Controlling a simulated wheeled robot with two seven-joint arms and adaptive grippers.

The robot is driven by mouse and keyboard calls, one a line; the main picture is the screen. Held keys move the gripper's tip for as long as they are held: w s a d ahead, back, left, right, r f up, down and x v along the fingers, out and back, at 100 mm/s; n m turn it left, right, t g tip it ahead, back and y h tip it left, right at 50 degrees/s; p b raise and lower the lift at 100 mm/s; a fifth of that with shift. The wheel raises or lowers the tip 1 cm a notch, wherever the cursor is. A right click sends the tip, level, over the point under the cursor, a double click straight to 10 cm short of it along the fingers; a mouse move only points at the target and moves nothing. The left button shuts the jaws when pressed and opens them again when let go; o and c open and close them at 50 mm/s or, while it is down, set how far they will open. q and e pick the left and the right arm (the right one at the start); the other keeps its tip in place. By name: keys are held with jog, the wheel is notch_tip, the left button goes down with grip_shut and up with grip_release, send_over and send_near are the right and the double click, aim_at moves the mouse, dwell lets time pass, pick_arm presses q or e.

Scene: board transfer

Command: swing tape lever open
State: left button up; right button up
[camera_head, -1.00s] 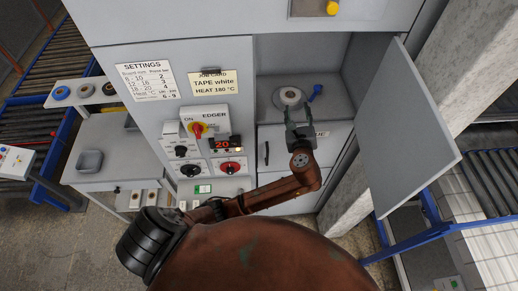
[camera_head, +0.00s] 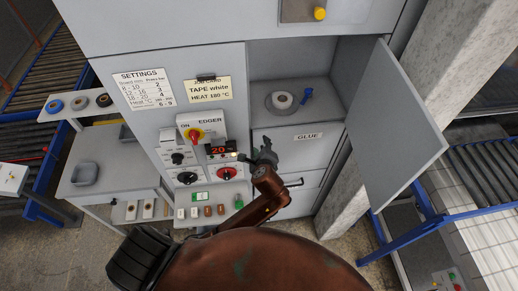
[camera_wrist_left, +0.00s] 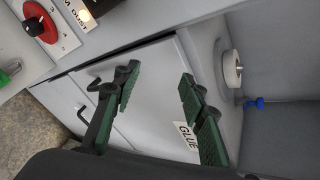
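The blue tape lever (camera_head: 307,94) stands in the open compartment, just right of the white tape roll (camera_head: 282,100) on its round grey plate. In the left wrist view the lever (camera_wrist_left: 255,104) and the roll (camera_wrist_left: 232,70) show at the right. My left gripper (camera_head: 264,154) is below and left of the lever, in front of the lower front marked GLUE, clear of lever and roll. In the left wrist view its two green-padded fingers (camera_wrist_left: 160,82) are wide apart with nothing between them. My right gripper is not in view.
The compartment door (camera_head: 398,125) hangs open at the right. The edger panel with its red-yellow switch (camera_head: 194,134) and red knob (camera_head: 227,173) is left of my gripper. A bar handle (camera_wrist_left: 87,113) is near the left finger in the wrist view.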

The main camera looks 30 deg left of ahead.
pick_arm(q)
jog(key=shift+s+a+f, duration=0.15)
jog(key=shift+s+f, duration=0.1)
jog(key=shift+f, duration=0.1)
